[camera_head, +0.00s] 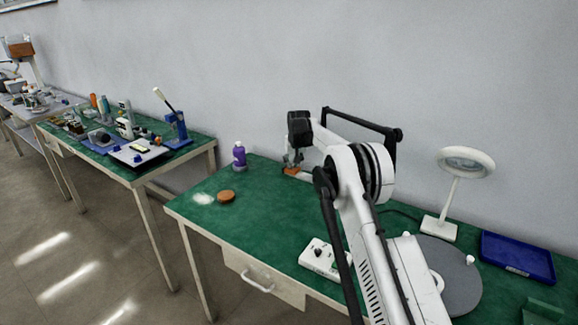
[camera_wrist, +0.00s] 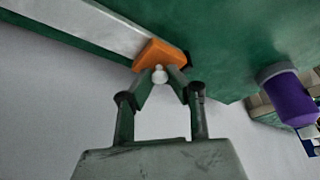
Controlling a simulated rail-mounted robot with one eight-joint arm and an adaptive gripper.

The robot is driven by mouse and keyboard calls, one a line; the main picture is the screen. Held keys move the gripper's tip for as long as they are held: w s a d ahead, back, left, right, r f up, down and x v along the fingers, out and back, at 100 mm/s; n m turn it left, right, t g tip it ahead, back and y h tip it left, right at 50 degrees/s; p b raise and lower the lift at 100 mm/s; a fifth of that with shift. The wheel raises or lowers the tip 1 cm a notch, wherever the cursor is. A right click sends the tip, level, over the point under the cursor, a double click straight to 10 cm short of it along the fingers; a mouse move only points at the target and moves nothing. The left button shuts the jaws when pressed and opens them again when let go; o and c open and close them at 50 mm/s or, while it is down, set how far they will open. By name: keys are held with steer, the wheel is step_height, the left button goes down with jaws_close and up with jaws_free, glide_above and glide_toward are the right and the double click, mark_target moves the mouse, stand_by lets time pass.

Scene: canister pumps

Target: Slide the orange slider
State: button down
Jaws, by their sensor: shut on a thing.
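The orange slider (camera_wrist: 156,52) sits at the end of a pale straight rail (camera_wrist: 98,24) in the wrist view. A small white round knob (camera_wrist: 160,76) projects from the slider. My gripper (camera_wrist: 162,74) has its two fingertips on either side of the knob and is shut on it. In the head view the slider (camera_head: 290,171) is a small orange patch at the back of the green table, under my gripper (camera_head: 291,160). My arm hides most of the rail there.
A purple bottle (camera_head: 239,156) stands left of my gripper; it also shows in the wrist view (camera_wrist: 288,100). A brown round piece (camera_head: 226,196) and white powder (camera_head: 203,198) lie nearer the front. A lamp (camera_head: 455,195), blue tray (camera_head: 515,256) and white box (camera_head: 318,258) are to the right.

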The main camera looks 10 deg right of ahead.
steer(key=shift+w+a+r, duration=0.1)
steer(key=c, duration=1.7)
jaws_free()
steer(key=shift+a, duration=0.15)
steer(key=shift+o, duration=0.2)
steer(key=v, duration=1.2)
